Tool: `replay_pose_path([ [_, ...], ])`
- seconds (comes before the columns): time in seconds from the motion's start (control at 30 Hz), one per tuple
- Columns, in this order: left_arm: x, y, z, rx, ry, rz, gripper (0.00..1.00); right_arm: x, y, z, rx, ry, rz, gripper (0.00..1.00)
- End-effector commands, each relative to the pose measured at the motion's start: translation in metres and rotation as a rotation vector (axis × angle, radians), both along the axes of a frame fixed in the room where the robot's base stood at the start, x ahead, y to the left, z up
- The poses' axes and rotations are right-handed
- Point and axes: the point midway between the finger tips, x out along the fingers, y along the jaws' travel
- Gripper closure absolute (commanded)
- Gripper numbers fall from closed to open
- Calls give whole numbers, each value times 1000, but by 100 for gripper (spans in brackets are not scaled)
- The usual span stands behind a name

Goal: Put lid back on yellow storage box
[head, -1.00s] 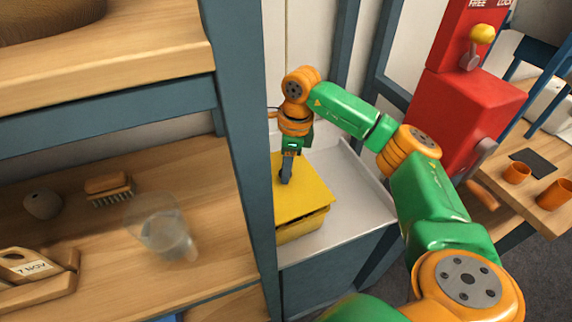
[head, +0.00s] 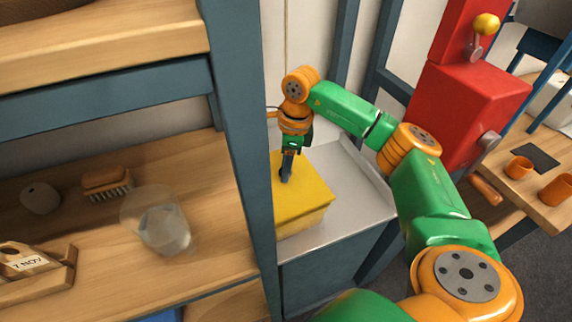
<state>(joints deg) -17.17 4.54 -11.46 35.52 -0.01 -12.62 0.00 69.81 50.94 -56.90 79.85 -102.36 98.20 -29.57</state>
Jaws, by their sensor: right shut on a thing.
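The yellow storage box (head: 303,221) stands on a pale grey counter top behind the blue shelf post, which hides its left part. Its yellow lid (head: 312,197) lies flat over the box, with no clear gap at the visible front edge. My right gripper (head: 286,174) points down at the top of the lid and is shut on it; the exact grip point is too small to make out. My left gripper is not in view.
The blue shelf post (head: 242,150) stands close left of the box. Wooden shelves hold a brush (head: 106,180), a clear jug (head: 160,222) and a grey stone-like object (head: 40,198). A red machine (head: 470,110) stands right of the counter (head: 352,190), whose right part is bare.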

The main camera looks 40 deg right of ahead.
Motion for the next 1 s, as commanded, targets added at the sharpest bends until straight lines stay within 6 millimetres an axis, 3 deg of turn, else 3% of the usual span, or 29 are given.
replay_pose_path([
  [1.0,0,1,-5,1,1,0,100,0,0,-8,1,-1,0,100],
])
